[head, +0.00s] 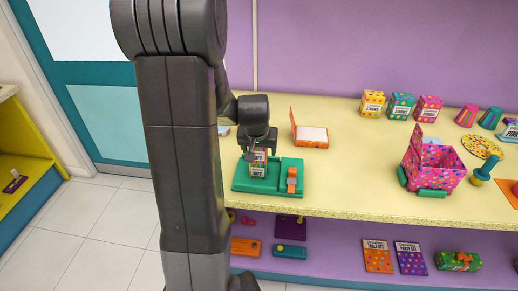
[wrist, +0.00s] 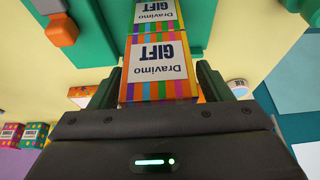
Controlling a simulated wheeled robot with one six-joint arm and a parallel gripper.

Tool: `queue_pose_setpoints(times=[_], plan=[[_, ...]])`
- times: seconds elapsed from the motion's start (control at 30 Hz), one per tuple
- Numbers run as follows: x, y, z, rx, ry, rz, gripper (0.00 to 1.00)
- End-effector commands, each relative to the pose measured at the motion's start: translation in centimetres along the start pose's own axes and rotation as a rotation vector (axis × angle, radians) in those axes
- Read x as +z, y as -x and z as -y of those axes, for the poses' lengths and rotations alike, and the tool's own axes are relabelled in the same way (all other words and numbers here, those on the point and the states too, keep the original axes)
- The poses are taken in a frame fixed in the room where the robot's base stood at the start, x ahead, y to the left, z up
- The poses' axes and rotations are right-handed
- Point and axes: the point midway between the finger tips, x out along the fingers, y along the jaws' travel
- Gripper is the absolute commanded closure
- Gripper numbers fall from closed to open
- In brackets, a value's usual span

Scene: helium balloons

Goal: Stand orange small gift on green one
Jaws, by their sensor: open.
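The orange small gift (wrist: 158,72), a striped box with a white label, is between the parted fingers of my gripper (wrist: 160,84) in the wrist view. The green small gift (wrist: 154,17) adjoins its far end. In the head view the orange gift (head: 260,154) appears stacked upright on the green gift (head: 257,171), both over a green base (head: 245,185). My gripper (head: 258,150) is open, reaching down around the upper box and partly covering it. Any slight gap between the boxes cannot be told.
An orange handle (head: 292,180) stands on the green base's right side. An open box with a raised orange lid (head: 310,137) is behind it. The counter (head: 350,185) between is clear.

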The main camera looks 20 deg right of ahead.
Motion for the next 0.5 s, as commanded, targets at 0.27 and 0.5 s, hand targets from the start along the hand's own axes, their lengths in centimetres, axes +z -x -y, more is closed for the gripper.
queue_pose_setpoints(times=[0.27,0.5], plan=[[-0.2,3.0,0.0,0.000,0.000,-0.005,0.28],[-0.2,7.3,0.0,-0.001,0.000,-0.006,0.28]])
